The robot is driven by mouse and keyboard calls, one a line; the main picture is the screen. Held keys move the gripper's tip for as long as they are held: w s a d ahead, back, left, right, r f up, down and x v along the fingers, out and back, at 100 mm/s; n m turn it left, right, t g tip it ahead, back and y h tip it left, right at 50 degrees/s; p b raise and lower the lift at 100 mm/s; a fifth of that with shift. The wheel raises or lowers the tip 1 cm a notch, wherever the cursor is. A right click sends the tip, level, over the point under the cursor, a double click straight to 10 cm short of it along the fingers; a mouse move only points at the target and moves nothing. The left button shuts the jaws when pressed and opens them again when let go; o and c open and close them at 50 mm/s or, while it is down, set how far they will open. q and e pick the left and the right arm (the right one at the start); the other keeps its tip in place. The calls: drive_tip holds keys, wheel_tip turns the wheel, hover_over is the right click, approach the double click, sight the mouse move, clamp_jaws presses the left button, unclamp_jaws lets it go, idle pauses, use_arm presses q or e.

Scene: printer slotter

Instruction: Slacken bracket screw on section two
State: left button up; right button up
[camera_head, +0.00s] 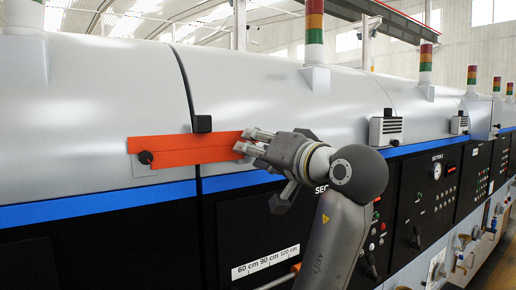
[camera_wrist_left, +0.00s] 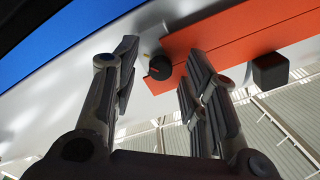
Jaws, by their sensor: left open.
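An orange bracket (camera_head: 190,149) lies flat across the seam between two silver hood sections. A black screw knob (camera_head: 145,157) sits at its left end. My left gripper (camera_head: 246,141) is at the bracket's right end, fingers pointing left and open. In the left wrist view, which is upside down, a second black screw knob (camera_wrist_left: 158,68) sits beside the orange bracket (camera_wrist_left: 240,38). It shows in the gap between the open fingers of the left gripper (camera_wrist_left: 160,52), apparently untouched. In the head view my gripper hides this knob. My right gripper is not in view.
A small black block (camera_head: 202,123) sticks out at the seam just above the bracket; it also shows in the left wrist view (camera_wrist_left: 270,70). A blue stripe (camera_head: 110,204) runs below. Black panels with gauges (camera_head: 437,170) and knobs extend right. Signal towers (camera_head: 314,35) stand on top.

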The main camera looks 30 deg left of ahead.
use_arm(q)
drive_tip(key=c, duration=0.7)
clamp_jaws()
drive_tip(key=shift+f, duration=0.1)
drive_tip(key=shift+n+b, duration=5.25)
drive_tip(key=shift+n, duration=8.45)
